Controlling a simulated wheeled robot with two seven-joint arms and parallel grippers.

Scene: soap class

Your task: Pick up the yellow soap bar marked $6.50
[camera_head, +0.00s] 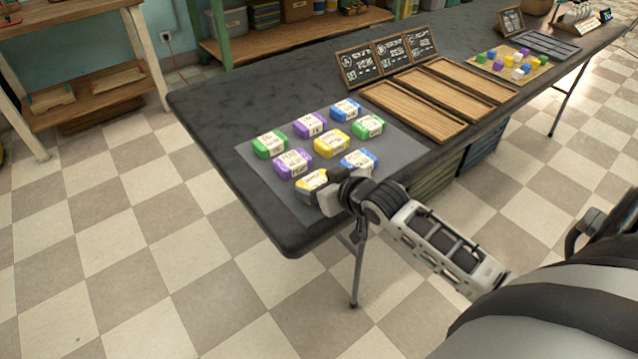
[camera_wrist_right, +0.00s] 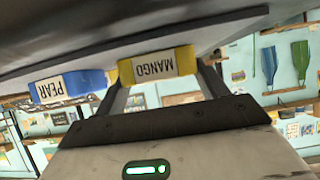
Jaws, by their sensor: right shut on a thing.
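Two yellow soap bars with pale labels lie in the head view: one in the middle of the grey mat (camera_head: 332,141), one at the mat's near corner (camera_head: 312,181). My right gripper (camera_head: 330,190) is at the near one. In the right wrist view, which is upside down, my right gripper (camera_wrist_right: 160,85) is shut on a yellow bar (camera_wrist_right: 155,65) whose label reads MANGO. It appears to be at mat level; I cannot tell whether it is lifted. No price is legible on either bar. My left gripper is not in view.
Several green, purple and blue bars surround them on the mat (camera_head: 240,150); a blue bar labelled PEAR (camera_wrist_right: 65,87) is close beside the gripper in the wrist view. Wooden trays (camera_head: 410,108) and chalkboard signs (camera_head: 388,60) stand farther right on the dark table (camera_head: 210,95).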

